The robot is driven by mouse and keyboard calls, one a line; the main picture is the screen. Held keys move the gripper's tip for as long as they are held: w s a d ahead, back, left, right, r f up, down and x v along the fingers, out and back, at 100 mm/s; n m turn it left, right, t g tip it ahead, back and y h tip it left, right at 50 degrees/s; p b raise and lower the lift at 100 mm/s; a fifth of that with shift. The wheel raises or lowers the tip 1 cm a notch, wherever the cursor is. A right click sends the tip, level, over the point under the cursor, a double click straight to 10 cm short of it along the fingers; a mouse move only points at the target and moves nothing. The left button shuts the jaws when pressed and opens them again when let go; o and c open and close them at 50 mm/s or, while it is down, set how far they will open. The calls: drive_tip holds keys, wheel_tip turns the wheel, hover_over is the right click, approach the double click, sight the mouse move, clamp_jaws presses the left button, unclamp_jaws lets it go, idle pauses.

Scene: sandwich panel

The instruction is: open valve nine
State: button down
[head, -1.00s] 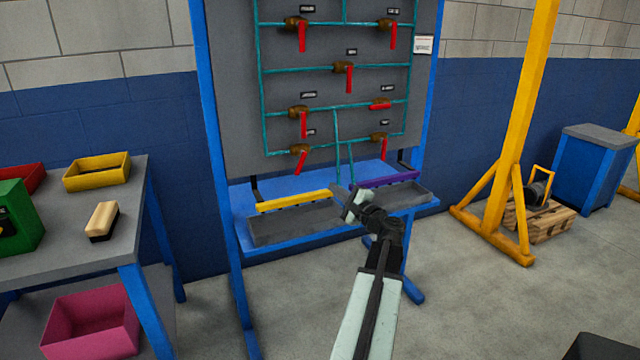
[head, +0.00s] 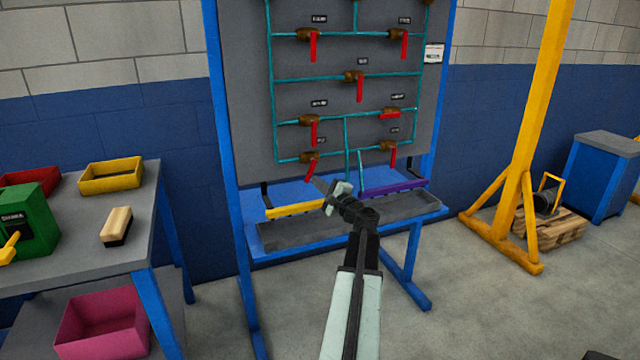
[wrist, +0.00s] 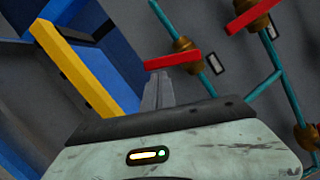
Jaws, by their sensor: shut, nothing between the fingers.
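A grey panel (head: 290,100) carries teal pipes and several brass valves with red handles; their small labels are too blurred to read, so I cannot tell which is valve nine. Most handles hang down, such as the middle one (head: 360,90); the right one in the row below (head: 390,115) lies about level. The lower-left handle (head: 310,168) slants down-left. My gripper (head: 318,184) is shut and empty, just below that handle. In the wrist view the closed fingertips (wrist: 157,82) sit close to a red handle (wrist: 172,60); I cannot tell whether they touch.
A workbench (head: 60,235) with bins stands at left. A yellow post (head: 530,110) stands at right.

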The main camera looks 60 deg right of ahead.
sight(306, 179)
drive_tip(key=shift+w+a+m, duration=0.15)
drive_tip(key=shift+a+m, duration=0.1)
drive_tip(key=shift+m, duration=0.25)
drive_tip(key=m, duration=0.1)
drive_tip(key=w+a+m+h+b, duration=0.1)
drive_tip(key=m, duration=0.1)
drive_tip(key=a+m, duration=0.1)
drive_tip(key=m, duration=0.1)
drive_tip(key=shift+w+r+h+b, duration=0.25)
drive_tip(key=shift+r+h+b, duration=0.05)
drive_tip(key=r+m+h, duration=0.1)
drive_tip(key=m, duration=0.1)
drive_tip(key=w+a+r+m+p, duration=0.1)
drive_tip(key=m, duration=0.2)
drive_tip(key=a+m+h, duration=0.1)
drive_tip(key=m, duration=0.2)
drive_tip(key=shift+w+a+r+g+h, duration=0.1)
drive_tip(key=shift+w+r+g+h, duration=0.2)
drive_tip(key=shift+w+r, duration=0.1)
drive_tip(key=shift+a+r+p, duration=0.1)
drive_tip(key=shift+p, duration=0.25)
